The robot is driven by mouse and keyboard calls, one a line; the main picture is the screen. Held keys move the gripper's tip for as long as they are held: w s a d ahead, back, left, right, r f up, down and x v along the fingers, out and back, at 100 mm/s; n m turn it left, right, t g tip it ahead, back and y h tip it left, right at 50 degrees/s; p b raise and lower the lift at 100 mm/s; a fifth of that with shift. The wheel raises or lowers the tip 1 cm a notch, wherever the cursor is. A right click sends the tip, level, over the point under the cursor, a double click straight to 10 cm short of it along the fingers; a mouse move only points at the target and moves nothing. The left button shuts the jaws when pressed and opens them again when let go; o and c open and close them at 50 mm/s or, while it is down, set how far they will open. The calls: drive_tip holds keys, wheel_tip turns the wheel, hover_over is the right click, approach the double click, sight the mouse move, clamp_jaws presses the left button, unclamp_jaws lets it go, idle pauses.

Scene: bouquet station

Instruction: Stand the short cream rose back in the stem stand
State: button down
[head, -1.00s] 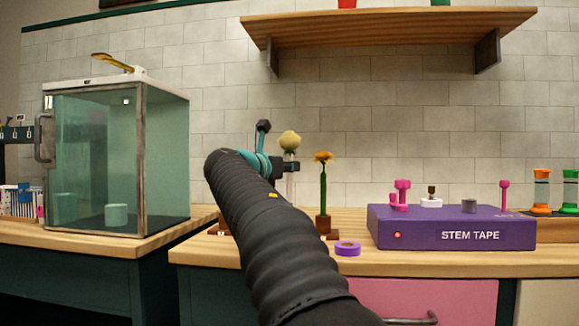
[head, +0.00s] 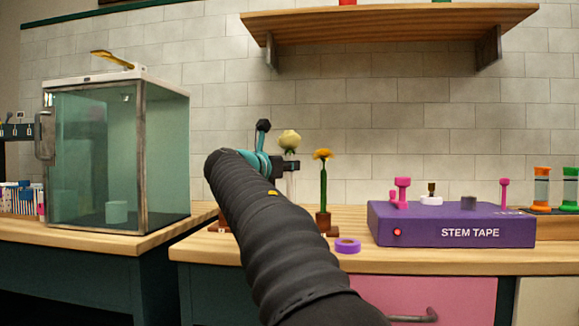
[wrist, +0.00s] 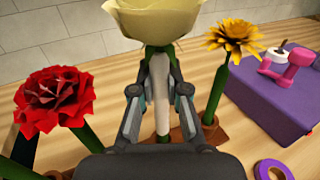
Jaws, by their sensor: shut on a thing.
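The cream rose (head: 289,139) is upright in my gripper (head: 288,166), above the back of the bench. In the wrist view its bloom (wrist: 152,18) fills the top middle. My gripper (wrist: 160,92) is shut on its stem, which has a pale wrapped stretch and is green lower down. The stem's lower end is hidden, so I cannot tell whether it is in a hole. The brown stem stand (head: 323,222) is partly hidden behind my arm. It shows on both sides of the stem in the wrist view (wrist: 214,131).
An orange flower (head: 323,155) stands upright just right of the rose. A red rose (wrist: 54,98) stands to the left in the wrist view. A purple tape roll (head: 347,246) lies in front. The purple stem tape box (head: 450,228) is right; a glass cabinet (head: 118,155) is left.

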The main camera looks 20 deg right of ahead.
sight(288, 180)
drive_tip(key=shift+f+b, duration=0.45)
drive_tip(key=shift+f, duration=1.35)
idle(1.3)
drive_tip(key=c, duration=0.5)
unclamp_jaws()
drive_tip(key=shift+c, duration=0.2)
drive_tip(key=shift+a, duration=0.1)
drive_tip(key=v, duration=0.8)
drive_tip(key=shift+s+a, duration=0.2)
drive_tip(key=shift+a, duration=0.1)
idle(0.6)
idle(0.6)
